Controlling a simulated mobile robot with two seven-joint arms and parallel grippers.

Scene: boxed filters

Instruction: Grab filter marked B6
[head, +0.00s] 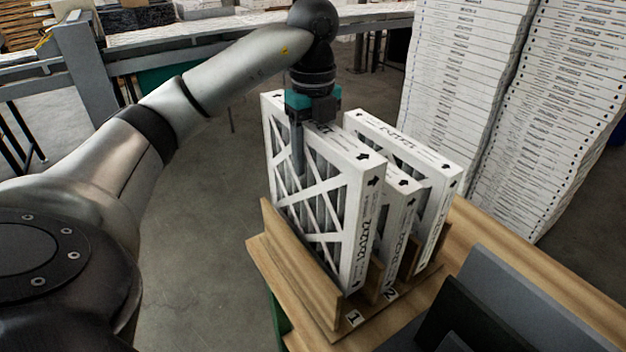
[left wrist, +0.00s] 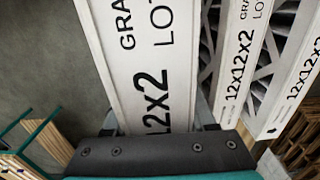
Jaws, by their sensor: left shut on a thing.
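Several white-framed pleated filters stand upright in a wooden rack (head: 300,262). My left gripper (head: 308,150) reaches down from above and is shut on the nearest filter (head: 362,225), at its top edge. One finger lies over its lattice face; the other is hidden behind it. This filter stands in the slot labelled 1. In the left wrist view the held filter (left wrist: 140,60) shows "12x2" and "LOT" between the fingers. A shorter filter (head: 400,215) and another filter (head: 445,185) stand behind it. I cannot read a B6 mark. My right gripper is not in view.
The rack sits on a wooden table (head: 475,235). Tall stacks of white boxes (head: 470,70) stand behind to the right. Dark grey panels (head: 530,295) fill the lower right. A long bench (head: 200,30) runs across the back. The floor left of the rack is clear.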

